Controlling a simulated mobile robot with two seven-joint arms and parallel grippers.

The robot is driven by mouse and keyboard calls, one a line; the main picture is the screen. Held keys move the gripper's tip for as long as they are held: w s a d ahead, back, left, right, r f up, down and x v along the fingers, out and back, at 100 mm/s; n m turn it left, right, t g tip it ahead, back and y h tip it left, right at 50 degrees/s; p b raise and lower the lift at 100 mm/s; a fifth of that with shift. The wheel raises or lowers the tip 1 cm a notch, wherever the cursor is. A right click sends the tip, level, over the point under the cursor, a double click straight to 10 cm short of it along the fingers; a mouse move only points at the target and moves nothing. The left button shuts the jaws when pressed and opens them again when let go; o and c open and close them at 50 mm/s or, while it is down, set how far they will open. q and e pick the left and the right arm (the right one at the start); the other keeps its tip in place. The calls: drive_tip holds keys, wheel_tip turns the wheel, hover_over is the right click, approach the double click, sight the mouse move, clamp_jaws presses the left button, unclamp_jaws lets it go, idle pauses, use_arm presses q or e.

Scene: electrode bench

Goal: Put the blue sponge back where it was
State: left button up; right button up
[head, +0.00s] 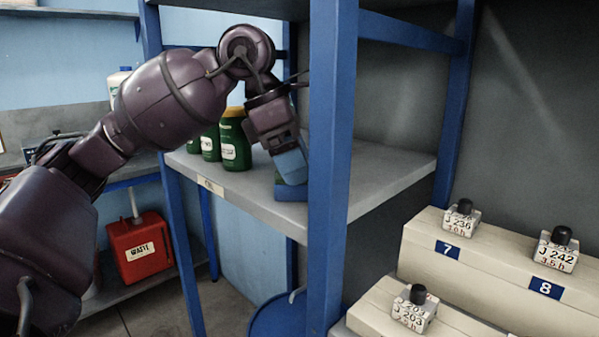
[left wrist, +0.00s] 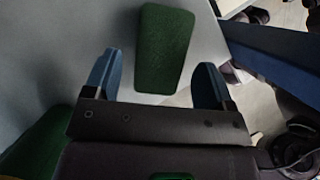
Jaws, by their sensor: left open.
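The blue sponge (head: 287,191) lies on the grey shelf, close behind the blue post, and is partly hidden by my left gripper. In the left wrist view a block with a green top (left wrist: 166,48), which looks like the sponge's upper face, lies ahead between the two fingers. My left gripper (head: 291,174) points down over the sponge, with blue fingers. The left wrist view shows the gripper (left wrist: 158,62) open, one finger to each side of the block, with gaps. Whether the fingertips reach down beside it, I cannot tell. My right gripper is out of view.
Green bottles, one with a yellow cap (head: 235,140), stand on the shelf (head: 385,175) just left of my gripper. The blue post (head: 332,150) rises close on its right. A red waste can (head: 140,247) sits lower left. Labelled bottles (head: 462,218) stand on stepped blocks at right.

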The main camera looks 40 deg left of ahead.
use_arm(q)
drive_tip(key=shift+p+v, duration=0.3)
drive_tip(key=shift+v, duration=2.05)
